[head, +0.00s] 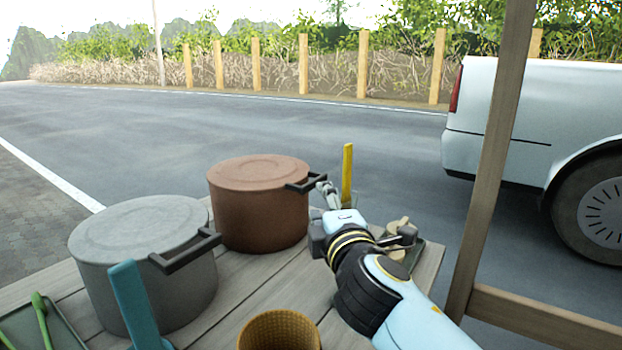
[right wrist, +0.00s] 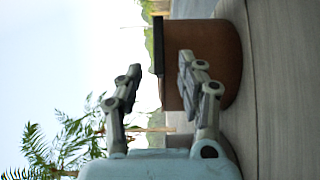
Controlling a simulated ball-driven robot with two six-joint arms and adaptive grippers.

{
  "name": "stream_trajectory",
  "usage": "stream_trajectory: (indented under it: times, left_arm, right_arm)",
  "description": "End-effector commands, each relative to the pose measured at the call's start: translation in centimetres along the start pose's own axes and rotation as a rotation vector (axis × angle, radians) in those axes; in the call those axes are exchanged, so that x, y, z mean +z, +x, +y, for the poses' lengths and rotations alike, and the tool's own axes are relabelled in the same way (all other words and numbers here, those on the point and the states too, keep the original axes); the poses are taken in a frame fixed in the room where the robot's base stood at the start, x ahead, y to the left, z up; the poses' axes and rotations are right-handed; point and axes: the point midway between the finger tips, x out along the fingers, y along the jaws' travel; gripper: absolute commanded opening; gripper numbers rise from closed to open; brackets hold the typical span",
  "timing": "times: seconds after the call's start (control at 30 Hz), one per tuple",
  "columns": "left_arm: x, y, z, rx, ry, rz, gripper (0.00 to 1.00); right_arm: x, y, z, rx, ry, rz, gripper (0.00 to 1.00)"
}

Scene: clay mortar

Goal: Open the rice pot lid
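A brown pot (head: 255,215) with a closed lid (head: 258,172) stands on the wooden table, with a dark handle (head: 303,184) on its right side. A grey pot (head: 150,290) with a closed lid (head: 140,228) and a dark handle (head: 185,250) stands nearer on the left. I cannot tell which is the rice pot. My right gripper (head: 326,190) is beside the brown pot's handle. In the right wrist view its fingers (right wrist: 160,75) are apart and empty, with the dark handle (right wrist: 158,45) beyond the gap, against the brown pot (right wrist: 222,60). My left gripper is out of view.
A yellow upright handle (head: 347,175) stands behind my right gripper. A tray with wooden utensils (head: 398,240) is to its right. A woven cup (head: 280,332), a teal handle (head: 135,303) and a green spoon (head: 42,318) are in front. A wooden post (head: 492,160) rises at right.

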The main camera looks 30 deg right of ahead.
Motion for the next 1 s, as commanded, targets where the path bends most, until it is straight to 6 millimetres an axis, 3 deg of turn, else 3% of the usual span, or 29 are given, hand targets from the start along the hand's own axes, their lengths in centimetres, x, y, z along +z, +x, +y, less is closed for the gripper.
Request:
stream_trajectory:
  times: [0.1, 0.27, 0.4, 0.63, 0.87, 1.0]
  left_arm:
    - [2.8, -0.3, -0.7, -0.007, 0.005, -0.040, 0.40]
    - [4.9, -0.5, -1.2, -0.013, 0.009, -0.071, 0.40]
    - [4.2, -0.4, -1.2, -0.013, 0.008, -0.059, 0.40]
    - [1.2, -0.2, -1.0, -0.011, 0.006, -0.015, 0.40]
    - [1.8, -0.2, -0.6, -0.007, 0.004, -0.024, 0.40]
    - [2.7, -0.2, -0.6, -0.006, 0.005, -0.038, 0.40]
  right_arm:
    - [0.1, 2.4, 0.2, 0.003, 0.000, -0.001, 0.38]
    - [0.1, 5.6, 0.1, 0.002, 0.000, -0.002, 0.38]
    - [0.1, 7.8, 0.1, 0.000, 0.001, -0.003, 0.38]
    - [0.1, 9.2, 0.0, -0.001, 0.004, -0.003, 0.38]
    - [0.1, 9.3, 0.0, -0.001, 0.004, -0.003, 0.38]
    - [0.1, 9.2, 0.0, -0.001, 0.004, -0.003, 0.20]
